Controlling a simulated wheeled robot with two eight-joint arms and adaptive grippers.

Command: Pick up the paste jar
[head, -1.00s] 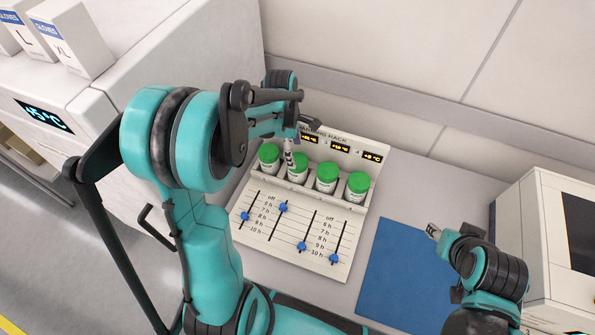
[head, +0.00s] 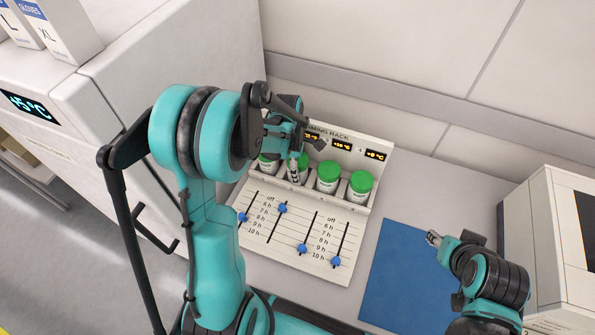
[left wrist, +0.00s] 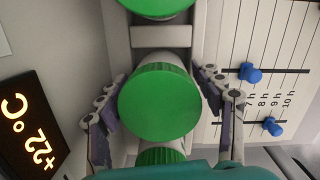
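The thawing rack (head: 293,235) holds a row of white jars with green lids. The second jar from the left (head: 304,165) is partly covered by my left gripper (head: 297,162). In the left wrist view its green lid (left wrist: 160,103) fills the middle, with one finger of the left gripper (left wrist: 160,110) on each side. The fingers are open, close beside the jar; no firm grip shows. Two jars stand to its right (head: 328,178), (head: 360,187), and one to its left (head: 268,166). I cannot read which jar holds paste. My right gripper (head: 433,238) is above the blue mat, its opening unclear.
A blue mat (head: 400,285) lies right of the rack. A white device (head: 545,225) stands at the far right. Blue sliders (head: 302,249) sit on the rack's front panel. A white cabinet (head: 160,60) with glove boxes (head: 62,28) is at the left.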

